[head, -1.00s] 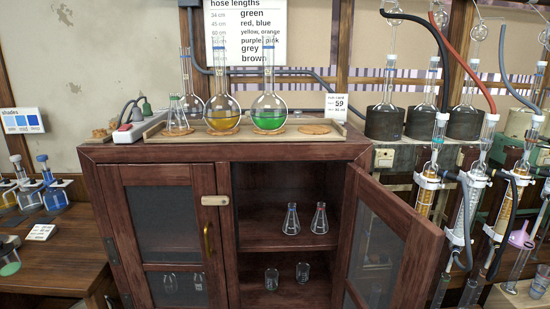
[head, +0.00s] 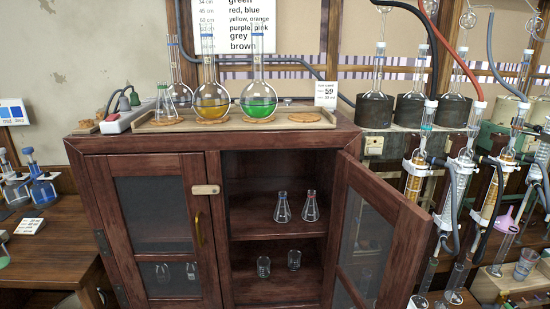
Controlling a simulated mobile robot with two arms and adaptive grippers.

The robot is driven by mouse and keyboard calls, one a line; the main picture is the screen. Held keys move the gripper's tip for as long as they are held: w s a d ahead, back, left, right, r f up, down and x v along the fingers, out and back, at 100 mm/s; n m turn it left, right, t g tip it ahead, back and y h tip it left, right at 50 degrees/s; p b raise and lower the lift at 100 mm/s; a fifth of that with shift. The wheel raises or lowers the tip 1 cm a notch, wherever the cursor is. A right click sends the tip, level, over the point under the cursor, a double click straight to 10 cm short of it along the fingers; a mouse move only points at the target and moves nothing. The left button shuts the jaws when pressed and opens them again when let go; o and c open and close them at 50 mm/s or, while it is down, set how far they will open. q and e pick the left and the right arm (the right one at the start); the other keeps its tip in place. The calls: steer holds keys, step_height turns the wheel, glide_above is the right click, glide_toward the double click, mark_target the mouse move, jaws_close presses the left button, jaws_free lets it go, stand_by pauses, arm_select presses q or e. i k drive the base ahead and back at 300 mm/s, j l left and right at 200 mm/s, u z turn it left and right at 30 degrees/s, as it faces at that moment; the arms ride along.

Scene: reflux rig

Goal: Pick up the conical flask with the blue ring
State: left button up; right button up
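Two conical flasks stand upright side by side on the upper shelf inside the open right half of the wooden cabinet. The left one (head: 283,209) seems to have a blue ring at its neck. The right one (head: 310,208) seems to have a red ring. Another conical flask (head: 166,106), with what looks like a green ring, stands on the tray on top of the cabinet. Neither of my grippers is in view.
The cabinet's right door (head: 376,235) stands open toward me; its left door (head: 158,230) is shut. Two small glasses (head: 264,266) stand on the lower shelf. Round flasks of yellow (head: 211,103) and green (head: 258,106) liquid stand on top. Glass columns and hoses crowd the right.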

mark_target(282, 214)
steer(key=i+l+u, duration=0.35)
steer(key=l, duration=0.5)
steer(key=l+u, duration=0.35)
steer(key=l, duration=0.45)
steer(key=i+l+u, duration=0.1)
steer(key=l+u, duration=0.25)
steer(key=l, duration=0.6)
steer(key=j+z, duration=0.25)
steer(key=j, duration=0.45)
steer(key=k+j+z, duration=0.25)
steer(key=j, duration=0.45)
steer(key=i+j, duration=0.05)
steer(key=i, duration=0.05)
